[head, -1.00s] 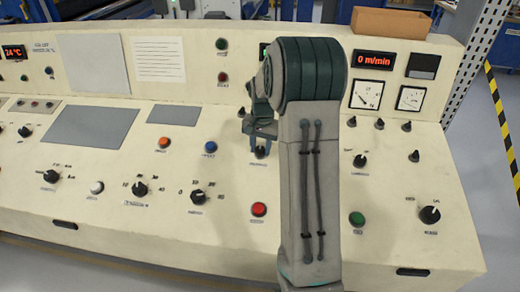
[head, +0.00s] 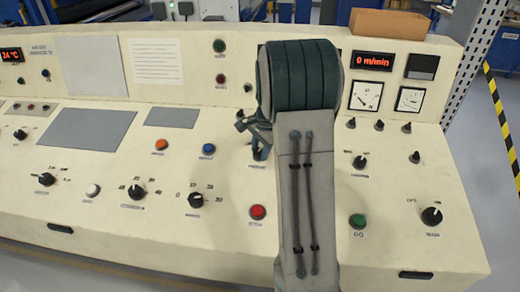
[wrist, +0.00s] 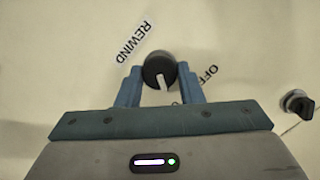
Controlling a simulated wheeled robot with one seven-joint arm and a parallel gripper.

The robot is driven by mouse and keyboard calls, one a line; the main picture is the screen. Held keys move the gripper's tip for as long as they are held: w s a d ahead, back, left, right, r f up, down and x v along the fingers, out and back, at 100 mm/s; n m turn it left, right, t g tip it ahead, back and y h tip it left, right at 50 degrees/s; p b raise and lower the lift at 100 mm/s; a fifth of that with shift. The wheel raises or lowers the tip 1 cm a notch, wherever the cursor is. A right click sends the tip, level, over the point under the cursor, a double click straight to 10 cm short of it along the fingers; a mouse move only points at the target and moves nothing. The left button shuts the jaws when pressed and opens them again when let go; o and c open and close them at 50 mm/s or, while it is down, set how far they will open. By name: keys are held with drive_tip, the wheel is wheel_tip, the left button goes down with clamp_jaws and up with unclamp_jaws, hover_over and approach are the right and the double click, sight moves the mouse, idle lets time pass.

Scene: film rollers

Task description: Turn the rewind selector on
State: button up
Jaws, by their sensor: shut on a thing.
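The rewind selector is a round black knob (wrist: 158,68) with a white pointer line. In the wrist view it sits between the two blue-grey fingers of my gripper (wrist: 158,75), which are shut on its sides. The pointer line aims toward the gripper's palm, slightly right. The printed word REWIND (wrist: 134,41) lies up and left of the knob, and OFF (wrist: 206,75) lies to its right.
The cream console (head: 110,235) carries a blue button (head: 208,150), an orange button (head: 160,145) and a red button (head: 258,212) near my gripper. Another black knob (wrist: 298,104) is at the right in the wrist view. A cardboard box (head: 397,22) stands on top.

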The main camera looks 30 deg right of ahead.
drive_tip(key=shift+r, duration=0.1)
drive_tip(key=o, duration=1)
drive_tip(key=shift+c, duration=0.2)
wheel_tip(320, 180, up, 14)
drive_tip(key=s+d, duration=0.1)
drive_tip(key=s, duration=0.1)
drive_tip(key=shift+f, duration=0.25)
drive_tip(key=shift+d, duration=0.1)
drive_tip(key=s+a+f+n, duration=0.2)
drive_tip(key=s+a+n, duration=0.5)
drive_tip(key=s+a, duration=0.2)
drive_tip(key=s+a+f+n+t+h, duration=0.1)
drive_tip(key=s+a+f+n, duration=0.1)
drive_tip(key=s+a+n, duration=0.6)
drive_tip(key=s, duration=0.6)
drive_tip(key=shift+a+f, duration=0.3)
drive_tip(key=shift+a, duration=0.05)
